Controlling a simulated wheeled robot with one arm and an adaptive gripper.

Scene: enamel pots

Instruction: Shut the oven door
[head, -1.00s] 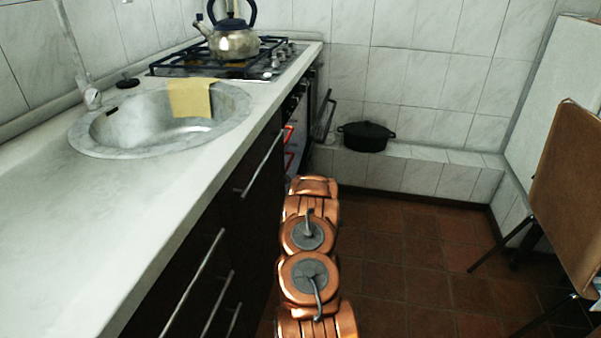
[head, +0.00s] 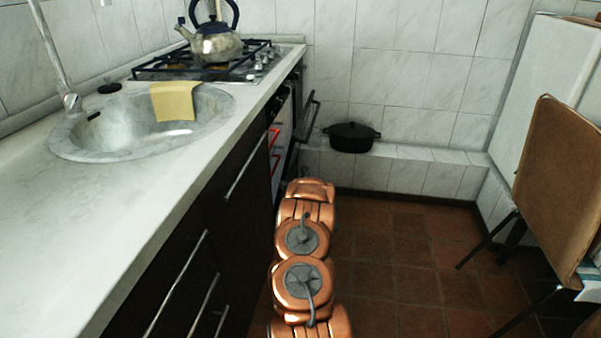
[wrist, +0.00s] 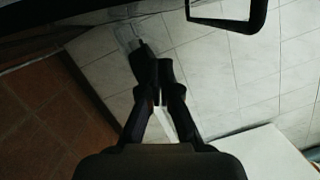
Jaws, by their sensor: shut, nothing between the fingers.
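The oven door (head: 293,146) is at the far end of the counter, below the hob. It stands partly open, jutting out from the cabinet front. Its bar handle (head: 312,118) faces the back wall side. In the head view my copper-coloured arm reaches toward the door and hides its lower part. My gripper is hidden there. In the wrist view my gripper (wrist: 157,68) is shut and empty, pointing toward pale tiles. A dark handle-like frame (wrist: 228,24) shows at the top of that view, apart from the fingers. I cannot tell whether the gripper touches the door.
The counter with a sink (head: 140,125) and drawers runs along the left. A kettle (head: 218,45) stands on the hob (head: 190,70). A black pot (head: 351,138) sits on the tiled ledge (head: 425,155). A brown chair (head: 555,185) stands right. Brown floor is clear between.

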